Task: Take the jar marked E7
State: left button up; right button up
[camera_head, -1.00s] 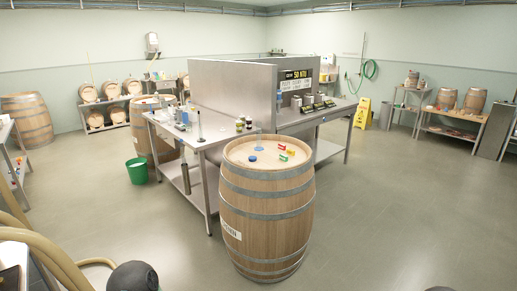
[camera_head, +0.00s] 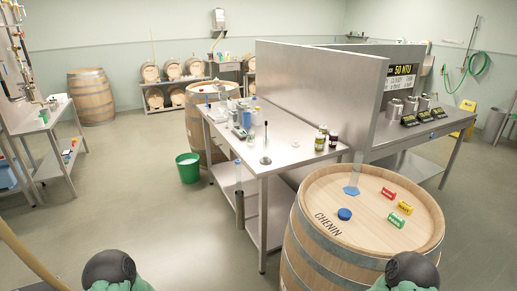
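Several small jars with dark or yellowish contents stand at the right end of the steel table; one is a dark-lidded jar (camera_head: 320,141) and another a dark jar (camera_head: 333,140). Several steel canisters (camera_head: 394,109) stand on the bench behind the partition, with dark cards in front of them. No E7 mark is legible on any of these. Neither of my grippers shows; only rounded black and green parts of my arms show at the bottom edge.
A barrel (camera_head: 340,235) marked CHENIN stands close at the right, with a blue cap (camera_head: 345,214) and coloured clips on top. The steel table (camera_head: 285,155) is ahead, a green bucket (camera_head: 188,168) left of it. Open floor (camera_head: 150,215) lies at the left.

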aim_at(250, 135)
jog(key=i+j, duration=0.35)
jog(key=i+j+z, duration=0.15)
jog(key=i+j, duration=0.2)
jog(key=j, duration=0.15)
